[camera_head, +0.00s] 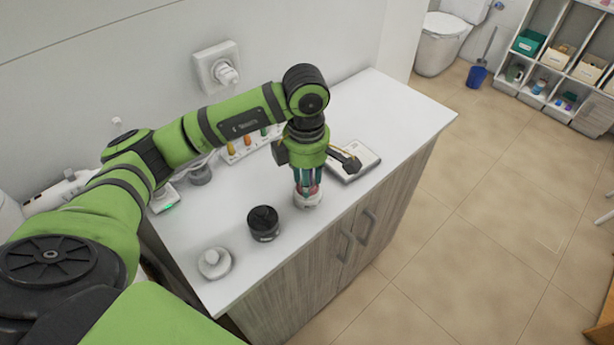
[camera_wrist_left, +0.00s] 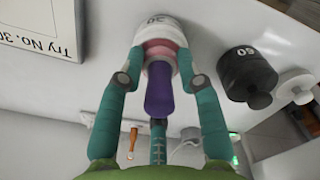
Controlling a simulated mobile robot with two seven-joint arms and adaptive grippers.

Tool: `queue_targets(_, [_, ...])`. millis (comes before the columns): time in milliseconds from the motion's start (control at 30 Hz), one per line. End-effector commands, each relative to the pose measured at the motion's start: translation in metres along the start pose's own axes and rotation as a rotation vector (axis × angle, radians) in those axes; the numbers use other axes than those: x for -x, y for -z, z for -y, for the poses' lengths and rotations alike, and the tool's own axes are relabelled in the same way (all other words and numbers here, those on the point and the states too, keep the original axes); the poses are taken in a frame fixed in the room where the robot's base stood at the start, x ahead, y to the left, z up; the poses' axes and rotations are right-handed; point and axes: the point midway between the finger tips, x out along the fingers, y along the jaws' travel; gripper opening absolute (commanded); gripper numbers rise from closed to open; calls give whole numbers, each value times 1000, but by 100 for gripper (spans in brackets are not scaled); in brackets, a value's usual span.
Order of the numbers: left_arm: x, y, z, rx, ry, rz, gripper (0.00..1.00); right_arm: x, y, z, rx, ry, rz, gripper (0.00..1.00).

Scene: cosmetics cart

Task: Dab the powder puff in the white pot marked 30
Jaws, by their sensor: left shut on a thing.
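My left gripper (camera_head: 308,180) is shut on the powder puff, its fingers around the purple handle (camera_wrist_left: 160,92) in the left wrist view. The puff's pink pad (camera_wrist_left: 160,47) is at the mouth of the white pot marked 30 (camera_wrist_left: 158,22). The pot also shows in the head view (camera_head: 307,202), upright on the white cart top below my fingers. The pad's underside is hidden, so I cannot tell how deep it sits in the pot. My right gripper is not in view.
A black pot marked 60 (camera_wrist_left: 248,75) stands beside the white pot, also in the head view (camera_head: 263,224). A white knobbed lid (camera_head: 214,263) lies near the cart's left corner. A card reading "Try No. 30" (camera_wrist_left: 40,22) lies opposite. The cart's far right end is clear.

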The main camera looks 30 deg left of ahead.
Motion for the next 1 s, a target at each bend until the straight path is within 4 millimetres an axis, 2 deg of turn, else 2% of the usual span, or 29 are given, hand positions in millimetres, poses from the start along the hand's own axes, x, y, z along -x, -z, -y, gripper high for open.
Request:
queue_targets(367, [3, 0, 1, -1, 4, -3, 13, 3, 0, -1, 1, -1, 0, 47])
queue_targets(1000, [55, 0, -1, -1, 1, 0, 13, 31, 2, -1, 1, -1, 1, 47])
